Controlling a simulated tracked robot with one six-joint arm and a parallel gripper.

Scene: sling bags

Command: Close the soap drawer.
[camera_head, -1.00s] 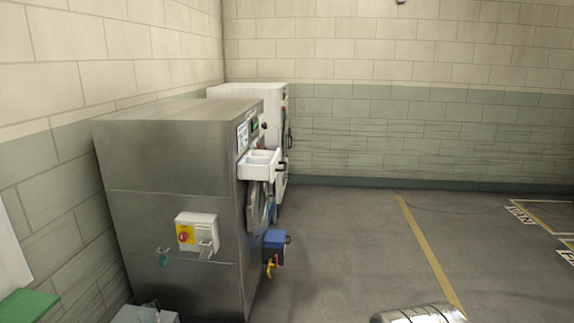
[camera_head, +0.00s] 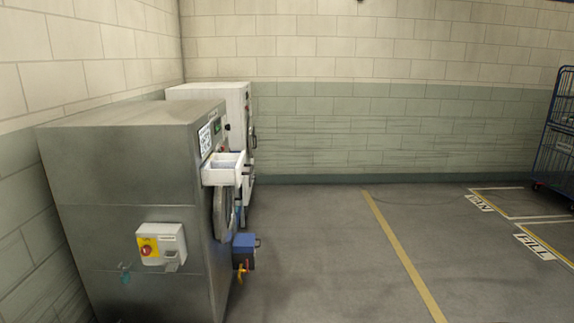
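The white soap drawer (camera_head: 222,170) sticks out from the upper front of the steel washing machine (camera_head: 120,180), at the left of the head view. It stands open, with its compartments visible from above and a dark handle on its front end. The round door (camera_head: 222,212) of the machine is below the drawer, seen edge-on. My gripper is not in view.
A white machine (camera_head: 236,97) stands behind the steel one. A blue box (camera_head: 244,250) with a yellow valve juts out low at the front. A switch box (camera_head: 161,246) is on the side. A blue cage trolley (camera_head: 556,140) stands far right. The floor right of the machine is clear.

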